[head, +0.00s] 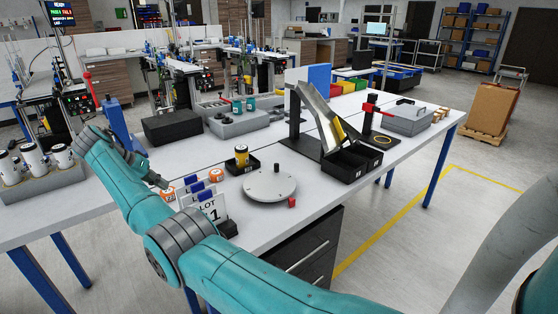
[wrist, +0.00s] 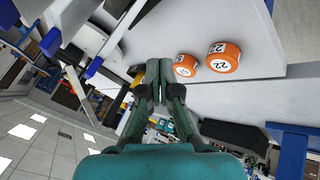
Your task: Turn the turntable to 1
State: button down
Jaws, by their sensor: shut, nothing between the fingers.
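The turntable (head: 270,187) is a pale grey disc with small dark dots on its top, near the front edge of the white table in the head view. A short black knob (head: 277,168) stands on its far side. A small red marker (head: 292,202) sits at its front right edge. I cannot read any numbers on it. My gripper (head: 160,182) is left of the turntable, apart from it, behind the number cards. In the wrist view my gripper's fingertips (wrist: 160,70) are together with nothing between them. The arm hides part of the table's left side.
A "LOT 1" card (head: 211,208) stands between gripper and turntable. Orange numbered pucks (wrist: 224,58) lie close to my gripper. A black tray (head: 238,170) with a yellow-black canister is behind the turntable. Black bins (head: 352,164) and a chute stand to its right.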

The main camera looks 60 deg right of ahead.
aim_at(274, 185)
jog(key=k+l, duration=0.1)
jog(key=l, duration=0.85)
jog(key=k+l, duration=0.15)
jog(key=l, duration=0.35)
